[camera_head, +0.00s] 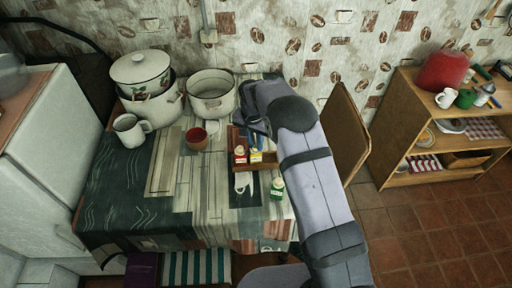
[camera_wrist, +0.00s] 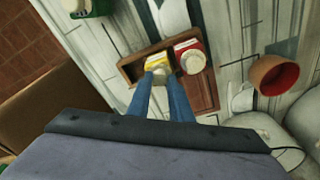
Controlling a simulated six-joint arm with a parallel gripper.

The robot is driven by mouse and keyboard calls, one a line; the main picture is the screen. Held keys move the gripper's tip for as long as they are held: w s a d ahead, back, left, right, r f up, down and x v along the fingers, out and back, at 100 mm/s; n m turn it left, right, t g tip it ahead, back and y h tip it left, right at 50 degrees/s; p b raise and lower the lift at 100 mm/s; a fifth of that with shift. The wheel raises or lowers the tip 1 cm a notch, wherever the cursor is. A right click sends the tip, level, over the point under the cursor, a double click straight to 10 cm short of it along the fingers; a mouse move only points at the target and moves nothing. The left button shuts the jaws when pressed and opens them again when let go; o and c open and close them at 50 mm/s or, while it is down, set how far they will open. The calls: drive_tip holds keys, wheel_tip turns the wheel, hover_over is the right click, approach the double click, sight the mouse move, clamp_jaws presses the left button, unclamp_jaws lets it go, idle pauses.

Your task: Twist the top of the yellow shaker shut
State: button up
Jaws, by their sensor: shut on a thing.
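The yellow shaker (camera_head: 256,156) stands upright in a small brown wooden tray (camera_head: 239,166) on the table. In the wrist view the yellow shaker (camera_wrist: 155,63) shows its yellow body and pale top between my fingers. My gripper (camera_wrist: 164,78) is shut on the pale top of this shaker, with a blue finger on each side. The fingertips hide part of the top, and I cannot tell how far it is turned. A red shaker with a white top (camera_wrist: 192,60) stands right beside it in the same tray.
A green shaker (camera_head: 277,188) stands on the table outside the tray. A red-brown bowl (camera_head: 196,139), a white mug (camera_head: 130,130) and enamel pots (camera_head: 211,96) stand to the left. The table front (camera_head: 200,220) is clear.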

drive_tip(key=m+b, duration=0.1)
drive_tip(key=m, duration=0.3)
drive_tip(key=shift+m, duration=0.3)
drive_tip(key=shift+m+g, duration=0.3)
drive_tip(key=shift+m, duration=1.1)
drive_tip(key=shift+m+h, duration=0.3)
drive_tip(key=shift+m, duration=0.6)
drive_tip(key=m, duration=0.4)
drive_tip(key=shift+m+g, duration=0.3)
drive_tip(key=shift+g, duration=0.1)
